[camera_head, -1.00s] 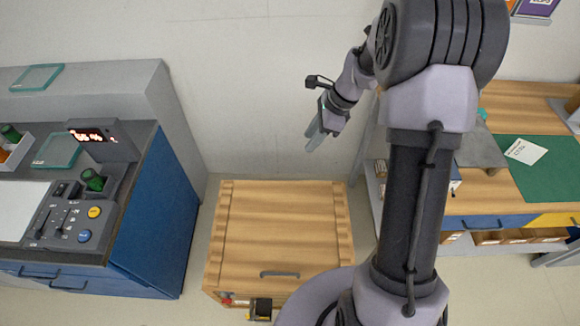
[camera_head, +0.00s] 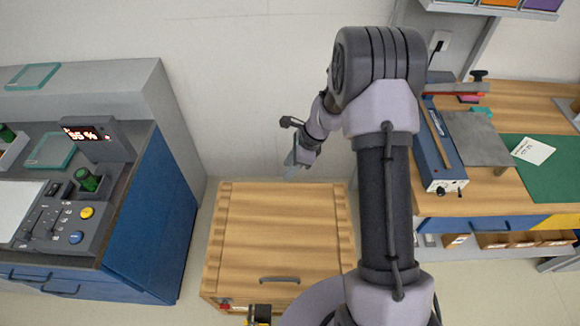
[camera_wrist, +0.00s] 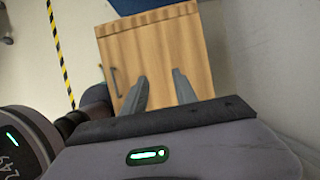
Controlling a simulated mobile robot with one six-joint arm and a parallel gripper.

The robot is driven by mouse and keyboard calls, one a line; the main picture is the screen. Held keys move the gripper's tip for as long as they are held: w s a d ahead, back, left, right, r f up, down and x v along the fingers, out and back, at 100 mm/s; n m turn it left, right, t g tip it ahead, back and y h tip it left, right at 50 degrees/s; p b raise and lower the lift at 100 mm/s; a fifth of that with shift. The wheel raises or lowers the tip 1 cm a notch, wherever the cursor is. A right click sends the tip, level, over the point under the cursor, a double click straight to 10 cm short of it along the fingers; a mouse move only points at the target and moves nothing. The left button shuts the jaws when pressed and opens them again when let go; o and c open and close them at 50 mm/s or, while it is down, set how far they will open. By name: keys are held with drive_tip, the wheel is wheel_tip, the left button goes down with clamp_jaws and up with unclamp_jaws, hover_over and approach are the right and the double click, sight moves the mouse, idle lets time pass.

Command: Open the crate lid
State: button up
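The wooden crate (camera_head: 222,283) stands on the floor in the middle, with its flat lid (camera_head: 285,230) shut. A dark bar handle (camera_head: 280,280) sits near the lid's front edge. In the wrist view the lid (camera_wrist: 172,50) lies beyond my fingers, and its handle (camera_wrist: 115,82) is at the left side. My gripper (camera_head: 291,172) hangs above the crate's back edge, apart from the handle. In the wrist view my gripper (camera_wrist: 160,85) shows two fingers spread apart with nothing between them.
A blue cabinet with a control panel (camera_head: 50,222) stands left of the crate. A wooden workbench (camera_head: 480,195) with a blue device (camera_head: 440,150) stands at the right. A wall is close behind the crate. Yellow-black floor tape (camera_wrist: 60,50) runs beside it.

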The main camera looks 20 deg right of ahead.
clamp_jaws()
idle(1.0)
unclamp_jaws()
drive_tip(key=shift+r, duration=0.15)
drive_tip(key=p+v, duration=0.4)
drive_tip(key=v, duration=1.3)
drive_tip(key=shift+d, duration=0.2)
